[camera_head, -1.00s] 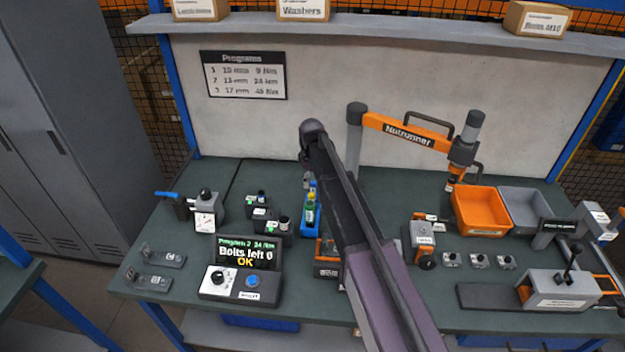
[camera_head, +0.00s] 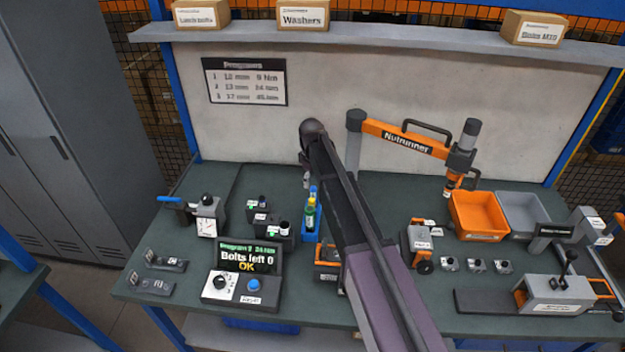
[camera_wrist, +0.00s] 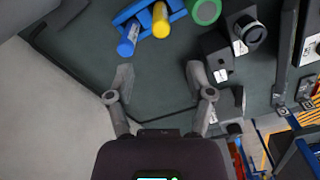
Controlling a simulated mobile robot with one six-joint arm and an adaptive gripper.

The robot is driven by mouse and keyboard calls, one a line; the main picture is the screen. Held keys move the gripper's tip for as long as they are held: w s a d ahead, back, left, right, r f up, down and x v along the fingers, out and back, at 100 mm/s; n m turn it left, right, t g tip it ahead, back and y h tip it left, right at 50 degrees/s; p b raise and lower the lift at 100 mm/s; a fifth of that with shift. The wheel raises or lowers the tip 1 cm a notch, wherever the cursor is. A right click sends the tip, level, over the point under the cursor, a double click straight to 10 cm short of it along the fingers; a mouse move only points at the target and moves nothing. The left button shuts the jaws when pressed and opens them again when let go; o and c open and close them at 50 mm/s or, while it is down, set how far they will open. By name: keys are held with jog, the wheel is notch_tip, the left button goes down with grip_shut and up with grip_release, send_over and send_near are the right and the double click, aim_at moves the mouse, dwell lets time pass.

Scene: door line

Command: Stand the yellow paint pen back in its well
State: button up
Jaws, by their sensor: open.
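The yellow paint pen (camera_wrist: 160,20) stands in a blue holder (camera_wrist: 178,10) at the top of the wrist view, seen nearly from above. A blue pen (camera_wrist: 128,38) stands beside it on the left. In the head view the blue holder (camera_head: 311,236) is left of my arm, and the yellow pen is hard to make out among the pens. My gripper (camera_wrist: 160,78) is open and empty, its two fingers spread below the pens in the wrist view and apart from them. In the head view my arm mostly hides my gripper.
A round green top (camera_wrist: 204,10) is right of the yellow pen. Dark blocks with white labels (camera_wrist: 218,58) lie near the right finger. A display box (camera_head: 245,270) and an orange bin (camera_head: 478,216) stand on the bench. The back panel (camera_head: 330,90) bounds the bench.

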jog(key=s+d+m, duration=1.2)
jog(key=s+d, duration=1.1)
jog(key=s, duration=0.3)
